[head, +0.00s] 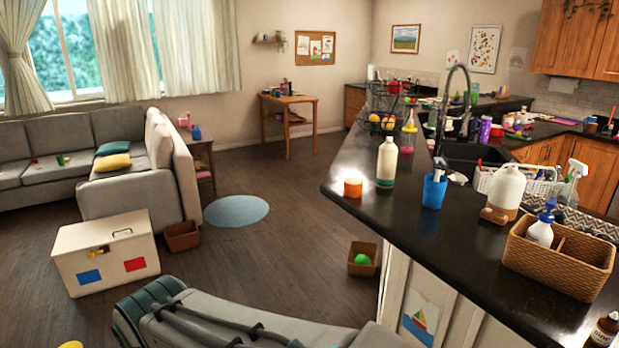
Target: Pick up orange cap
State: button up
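The orange cap (353,188) is a short round piece on the dark countertop (400,205), near the counter's left edge. It stands just left of a cream bottle with a green lower part (387,162), with a small gap between them. Nothing covers the cap. My arm crosses the bottom of the head view, below and left of the counter. My gripper is not in the frame, so its state is hidden.
A blue cup (434,190), a white jug (505,190) and a wicker caddy (560,258) stand right of the cap. The sink (470,155) and tall faucet are behind. Bare countertop lies in front of the cap. A small floor bin (363,260) holds a green ball.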

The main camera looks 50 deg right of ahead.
aim_at(353, 187)
jog(key=z, duration=0.35)
jog(key=i, duration=1.55)
jog(key=z, duration=1.45)
jog(key=i, duration=0.85)
jog(key=z, duration=0.9)
